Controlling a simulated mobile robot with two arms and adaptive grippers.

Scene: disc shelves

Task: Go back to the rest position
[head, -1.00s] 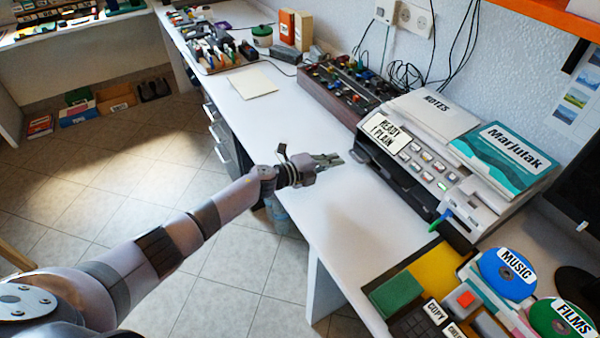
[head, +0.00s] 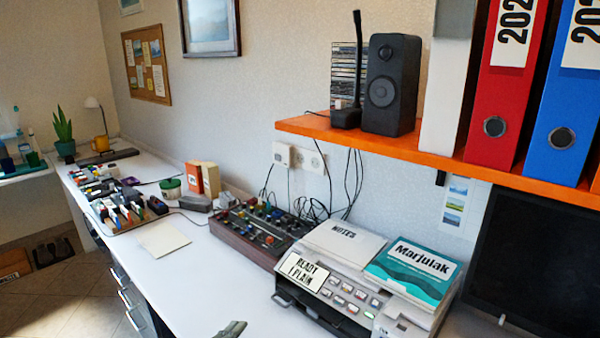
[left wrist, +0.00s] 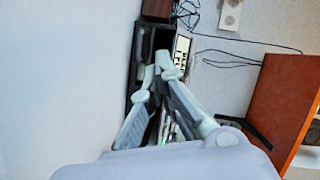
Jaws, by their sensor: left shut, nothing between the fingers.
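Only the tip of my left gripper (head: 232,329) shows in the head view, at the bottom edge over the white desk (head: 190,275). In the left wrist view my left gripper (left wrist: 160,66) has its two grey fingers meeting at the tips, with nothing between them. The printer (head: 345,308) is right of the gripper in the head view. Part of the dark printer (left wrist: 138,75) shows behind the fingers in the wrist view. My right gripper is in neither view.
An orange shelf (head: 400,150) holds a speaker (head: 391,85), a red binder (head: 500,90) and a blue binder (head: 565,120). A dark mixer box (head: 250,232) stands beside the printer. A paper sheet (head: 163,239) lies farther back. The desk front is clear.

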